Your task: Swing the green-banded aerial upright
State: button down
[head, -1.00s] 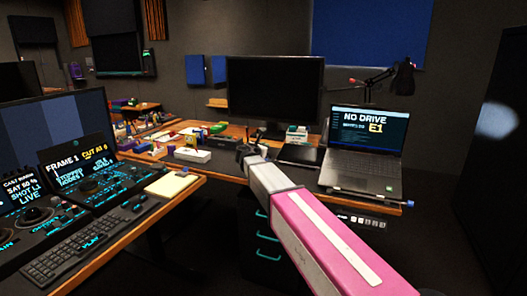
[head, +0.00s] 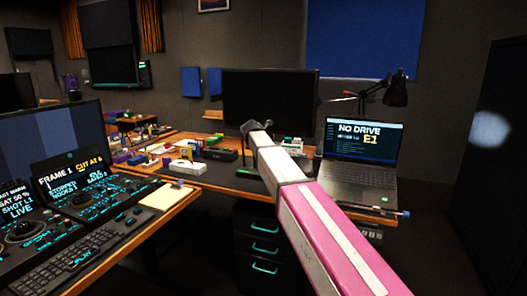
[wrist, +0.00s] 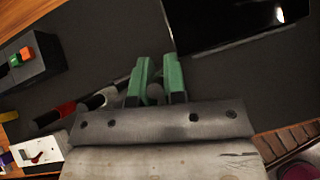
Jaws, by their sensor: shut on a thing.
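My gripper (head: 256,128) is above the back part of the desk, in front of the dark monitor. In the wrist view its two green fingers (wrist: 156,82) stand close together around a small grey, round-ended piece (wrist: 155,95). This piece looks like part of the aerial, but its green band and the rest of its length cannot be made out. A rod with red, black and white bands (wrist: 68,109) lies slanting just left of the fingers. The aerial cannot be picked out in the head view, where my arm covers part of the desk.
A black box with orange and green buttons (wrist: 30,68) is left of the fingers. The monitor (head: 270,98) stands behind my gripper. The open laptop (head: 358,160) and a desk lamp (head: 394,92) are to the right. Several small coloured boxes (head: 190,150) lie to the left.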

jog(key=shift+w, duration=0.15)
jog(key=shift+d, duration=0.1)
jog(key=c, duration=1.2)
grip_release()
jog(key=shift+o, duration=0.2)
jog(key=v, duration=1.1)
